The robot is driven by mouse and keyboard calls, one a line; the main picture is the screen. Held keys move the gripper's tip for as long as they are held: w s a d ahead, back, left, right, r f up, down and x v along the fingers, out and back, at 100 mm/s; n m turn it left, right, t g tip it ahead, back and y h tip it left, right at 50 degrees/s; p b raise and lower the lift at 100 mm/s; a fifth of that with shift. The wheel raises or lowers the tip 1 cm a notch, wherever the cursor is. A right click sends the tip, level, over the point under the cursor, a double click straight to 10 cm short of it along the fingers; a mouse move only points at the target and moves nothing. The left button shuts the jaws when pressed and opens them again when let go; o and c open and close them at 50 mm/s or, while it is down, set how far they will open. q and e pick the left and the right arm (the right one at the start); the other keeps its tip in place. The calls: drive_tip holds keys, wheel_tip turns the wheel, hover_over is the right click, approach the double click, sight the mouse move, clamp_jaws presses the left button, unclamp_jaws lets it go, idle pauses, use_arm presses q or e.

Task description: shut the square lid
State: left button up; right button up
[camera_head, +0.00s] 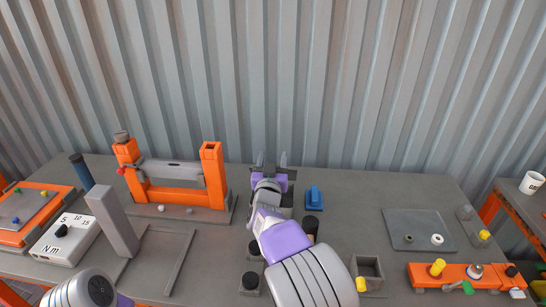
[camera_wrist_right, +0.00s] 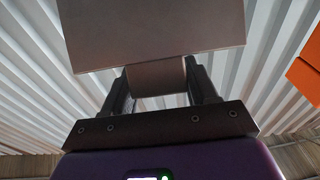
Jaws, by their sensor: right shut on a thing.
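My right gripper (camera_head: 271,162) is at the back middle of the table in the head view, its fingers pointing toward the wall. In the right wrist view my right gripper (camera_wrist_right: 160,88) is shut on a small block-like tab (camera_wrist_right: 156,76). The tab joins a flat grey-brown square plate (camera_wrist_right: 155,35), which looks like the square lid, just beyond the fingers. In the head view I cannot make out the lid clearly; my gripper and forearm cover that spot. A dark grey base (camera_head: 286,201) shows partly beside the gripper. My left gripper is out of view.
A blue block (camera_head: 314,198) stands close to the right of my gripper. Dark cylinders (camera_head: 311,228) stand beside my forearm. An orange frame (camera_head: 180,197) is to the left, an open grey box (camera_head: 368,272) front right. The table around the grey tray (camera_head: 418,230) has free room.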

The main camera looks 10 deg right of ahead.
drive_tip(key=shift+s+a+r, duration=0.1)
drive_tip(key=shift+r, duration=0.1)
drive_tip(key=o, duration=1.3)
drive_tip(key=shift+s, duration=0.1)
drive_tip(key=shift+c, duration=0.2)
drive_tip(key=shift+o, duration=0.8)
drive_tip(key=shift+s+r, duration=0.1)
drive_tip(key=shift+s, duration=0.05)
drive_tip(key=p+v, duration=0.1)
drive_tip(key=v, duration=0.6)
drive_tip(key=shift+s, duration=0.15)
